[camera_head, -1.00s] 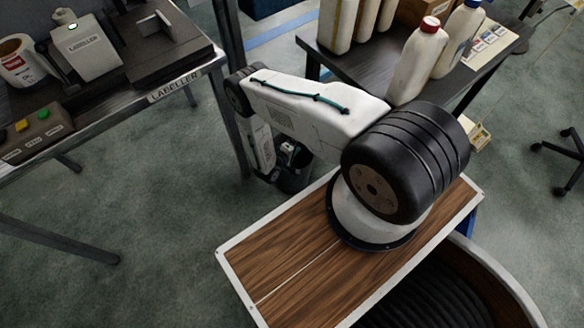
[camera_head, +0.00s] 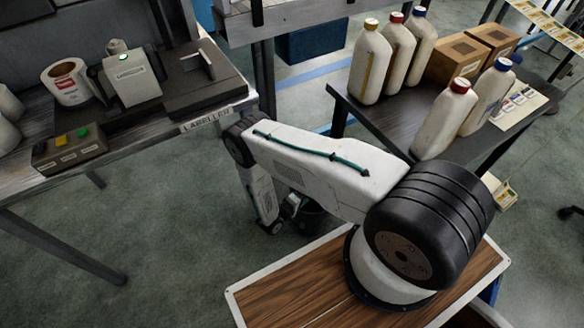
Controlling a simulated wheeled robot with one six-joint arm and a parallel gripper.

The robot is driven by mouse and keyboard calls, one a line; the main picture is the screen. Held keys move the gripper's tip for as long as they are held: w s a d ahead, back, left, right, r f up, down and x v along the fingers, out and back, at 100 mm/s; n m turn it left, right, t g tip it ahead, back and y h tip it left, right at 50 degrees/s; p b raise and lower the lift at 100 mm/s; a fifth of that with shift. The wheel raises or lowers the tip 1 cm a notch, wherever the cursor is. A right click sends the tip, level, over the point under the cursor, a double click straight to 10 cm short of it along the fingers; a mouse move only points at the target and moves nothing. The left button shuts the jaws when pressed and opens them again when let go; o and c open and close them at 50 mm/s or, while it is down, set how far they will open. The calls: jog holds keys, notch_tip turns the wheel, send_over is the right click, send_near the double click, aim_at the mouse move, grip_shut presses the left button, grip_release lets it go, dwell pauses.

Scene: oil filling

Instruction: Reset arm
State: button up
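My arm is folded over the wooden top of my base in the head view. Its upper link runs left from the black shoulder joint, and its forearm hangs down at the left end.
The labeller table (camera_head: 130,122) at left carries a labeller (camera_head: 131,75), a label roll (camera_head: 68,82) and a button box (camera_head: 69,147). A dark table (camera_head: 392,118) at right holds several white bottles (camera_head: 370,62) and cardboard boxes (camera_head: 457,58). Open floor (camera_head: 150,225) lies between.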

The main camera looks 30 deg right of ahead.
jog(key=s+n, duration=0.1)
jog(key=s+g, duration=0.1)
jog(key=s, duration=0.1)
jog(key=s+d+n+g, duration=0.1)
jog(key=shift+s+r+n+h, duration=0.2)
jog(key=shift+s+n+h, duration=0.05)
jog(key=shift+n+h, duration=0.05)
jog(key=a+r+m+g+y, duration=0.1)
jog(key=a+r+g+y, duration=0.15)
jog(key=r, duration=1.15)
jog(key=a+r+m+g+y, duration=0.15)
jog(key=r+g, duration=0.25)
jog(key=r, duration=1)
jog(key=a+r+g+y, duration=0.2)
jog(key=r+g+y, duration=0.15)
jog(key=r, duration=1.05)
jog(key=s+a+r+m+t+y, duration=0.1)
jog(key=s+r+t+y, duration=0.1)
jog(key=s+r, duration=0.4)
jog(key=s+a+r+t+y, duration=0.2)
jog(key=s+r, duration=0.4)
jog(key=r, duration=0.7)
jog(key=s+a+r+m+t+y, duration=0.1)
jog(key=s+r+t+y, duration=0.2)
jog(key=r, duration=0.7)
jog(key=s+t, duration=0.2)
jog(key=s, duration=0.2)
jog(key=shift+a+m+y, duration=0.2)
jog(key=shift+m+y, duration=0.15)
